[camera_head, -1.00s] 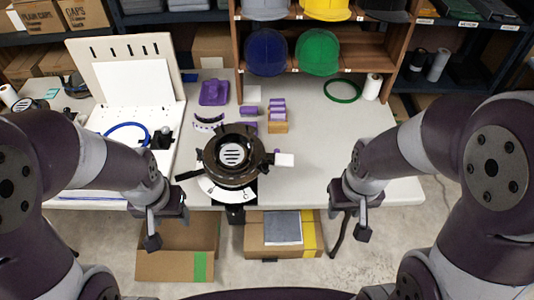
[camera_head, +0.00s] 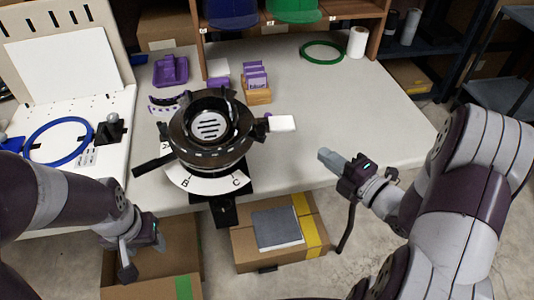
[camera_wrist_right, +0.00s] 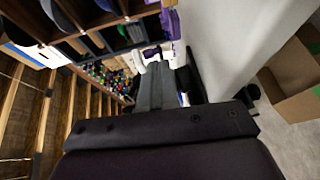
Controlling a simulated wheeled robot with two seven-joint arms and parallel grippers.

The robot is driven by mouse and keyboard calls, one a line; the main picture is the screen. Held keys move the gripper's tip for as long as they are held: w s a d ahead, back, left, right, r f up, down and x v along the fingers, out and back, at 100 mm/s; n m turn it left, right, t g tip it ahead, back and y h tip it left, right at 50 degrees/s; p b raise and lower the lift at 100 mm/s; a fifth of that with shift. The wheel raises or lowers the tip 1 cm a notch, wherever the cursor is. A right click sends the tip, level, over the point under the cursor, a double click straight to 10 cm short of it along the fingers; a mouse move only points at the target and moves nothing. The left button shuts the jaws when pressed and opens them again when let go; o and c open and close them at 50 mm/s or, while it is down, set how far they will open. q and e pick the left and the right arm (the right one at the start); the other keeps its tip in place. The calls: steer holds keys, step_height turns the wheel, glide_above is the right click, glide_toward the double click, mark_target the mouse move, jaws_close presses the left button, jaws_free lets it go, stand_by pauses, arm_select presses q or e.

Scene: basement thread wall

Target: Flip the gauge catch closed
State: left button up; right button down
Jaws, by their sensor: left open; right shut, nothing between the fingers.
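The gauge (camera_head: 210,125), a round black device with a glossy ring and a slotted white centre, stands near the table's front edge. A white dial plate (camera_head: 207,182) lettered B and C shows below it. A black lever (camera_head: 153,165) sticks out left, and a white tab (camera_head: 281,123) sticks out right; I cannot tell which part is the catch. My right gripper (camera_head: 326,156) is shut and empty, pointing left, right of the white tab and apart from it. Its shut fingers also show in the right wrist view (camera_wrist_right: 154,88). My left gripper (camera_head: 163,236) is open, low before the table.
A white board with a blue ring (camera_head: 58,141) stands at left. A purple holder (camera_head: 170,70), a wooden block with purple cards (camera_head: 257,92) and a green ring (camera_head: 322,52) lie behind the gauge. Cardboard boxes (camera_head: 275,247) sit below. The table's right side is clear.

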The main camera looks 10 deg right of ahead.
arm_select(q)
steer(key=f, duration=0.1)
steer(key=w+f+b, duration=0.1)
steer(key=shift+a+f, duration=0.35)
arm_select(e)
steer(key=y, duration=0.1)
steer(key=s+a+n, duration=0.1)
steer(key=s+n+t+y, duration=0.1)
steer(key=shift+a+f+y, duration=0.2)
steer(key=shift+f+y, duration=0.05)
steer(key=shift+y, duration=0.05)
arm_select(q)
steer(key=shift+f+b, duration=0.6)
steer(key=shift+f, duration=0.05)
arm_select(e)
steer(key=x, duration=1.4)
steer(key=shift+w+f+n, duration=0.1)
steer(key=shift+n, duration=0.2)
